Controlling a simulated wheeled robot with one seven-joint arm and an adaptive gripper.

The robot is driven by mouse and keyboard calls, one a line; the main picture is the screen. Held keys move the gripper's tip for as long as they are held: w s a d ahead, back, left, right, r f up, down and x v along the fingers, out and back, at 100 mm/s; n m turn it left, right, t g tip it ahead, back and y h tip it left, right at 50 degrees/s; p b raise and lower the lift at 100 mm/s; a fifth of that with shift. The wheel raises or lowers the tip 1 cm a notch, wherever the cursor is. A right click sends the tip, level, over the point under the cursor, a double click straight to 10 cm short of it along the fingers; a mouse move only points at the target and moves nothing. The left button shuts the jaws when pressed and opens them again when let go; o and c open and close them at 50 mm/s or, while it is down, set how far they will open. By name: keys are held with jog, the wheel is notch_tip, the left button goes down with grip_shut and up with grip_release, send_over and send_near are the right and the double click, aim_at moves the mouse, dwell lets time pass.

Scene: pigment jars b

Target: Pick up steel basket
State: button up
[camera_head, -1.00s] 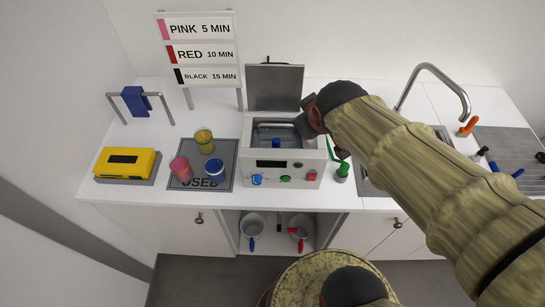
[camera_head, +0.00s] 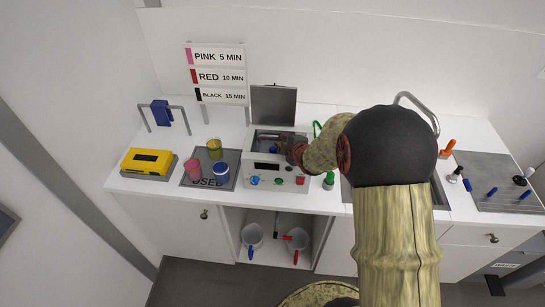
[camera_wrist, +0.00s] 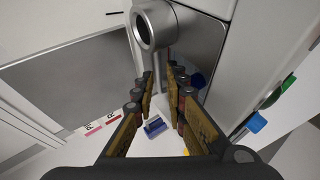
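The steel basket (camera_head: 272,142) appears to sit inside the white machine (camera_head: 263,180), under its raised lid; my gripper partly hides it. My gripper (camera_head: 287,148) is at the right part of the machine's opening, low over it. In the wrist view my gripper (camera_wrist: 161,88) has its two fingers apart, with nothing clearly held between them. A grey metal tube with a round end (camera_wrist: 154,27) is just beyond the fingers; I cannot tell if it is the basket's handle. A blue thing (camera_wrist: 197,80) shows dimly behind the right finger.
Pink (camera_head: 193,170), yellow (camera_head: 214,148) and blue (camera_head: 220,171) jars stand on the grey mat left of the machine. The raised lid (camera_head: 273,106) is behind the opening. A yellow device (camera_head: 148,161) is farther left.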

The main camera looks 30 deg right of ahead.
aim_at(277, 137)
jog(key=shift+x, duration=2.4)
jog(key=shift+w+a+r, duration=0.1)
jog(key=shift+a, duration=0.05)
grip_shut()
jog(key=shift+r, duration=0.15)
